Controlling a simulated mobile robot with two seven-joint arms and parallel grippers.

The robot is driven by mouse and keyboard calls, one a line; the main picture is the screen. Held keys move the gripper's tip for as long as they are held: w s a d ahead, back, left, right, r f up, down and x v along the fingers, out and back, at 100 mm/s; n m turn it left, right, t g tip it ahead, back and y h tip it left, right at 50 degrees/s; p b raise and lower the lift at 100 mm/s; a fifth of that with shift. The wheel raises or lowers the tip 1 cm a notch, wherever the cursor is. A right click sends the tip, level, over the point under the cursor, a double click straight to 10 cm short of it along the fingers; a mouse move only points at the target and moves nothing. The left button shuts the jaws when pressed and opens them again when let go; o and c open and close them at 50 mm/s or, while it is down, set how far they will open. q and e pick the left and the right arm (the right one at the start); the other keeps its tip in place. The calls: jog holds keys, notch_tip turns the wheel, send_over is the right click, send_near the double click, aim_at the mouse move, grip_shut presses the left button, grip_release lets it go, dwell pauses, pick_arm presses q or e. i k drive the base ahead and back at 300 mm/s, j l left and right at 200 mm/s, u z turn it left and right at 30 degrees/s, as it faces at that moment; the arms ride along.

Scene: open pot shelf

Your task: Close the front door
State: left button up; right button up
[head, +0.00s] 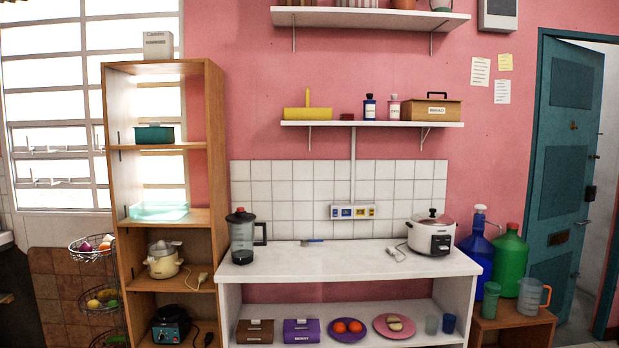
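The front door (562,165) is a teal panelled door at the right side of the head view. It stands ajar in its teal frame, with a pale bright space showing past its right edge. The door's lower left part is hidden behind bottles and a stool. Neither of my grippers shows in this view.
A white counter (345,264) and a wooden shelf (217,170) line the pink wall.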

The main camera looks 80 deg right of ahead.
aim_at(571, 83)
jog(key=z, duration=4.05)
jog(key=i, duration=1.45)
jog(key=i+z, duration=0.25)
jog(key=i, duration=0.55)
jog(key=i+j+z, duration=0.2)
jog(key=i, duration=0.6)
jog(key=i+z, duration=0.4)
jog(key=i, duration=1.2)
jog(key=i+u, duration=0.45)
jog(key=i, duration=0.3)
jog(key=i+l+u, duration=0.15)
jog(key=i+u, duration=0.3)
jog(key=i, duration=0.3)
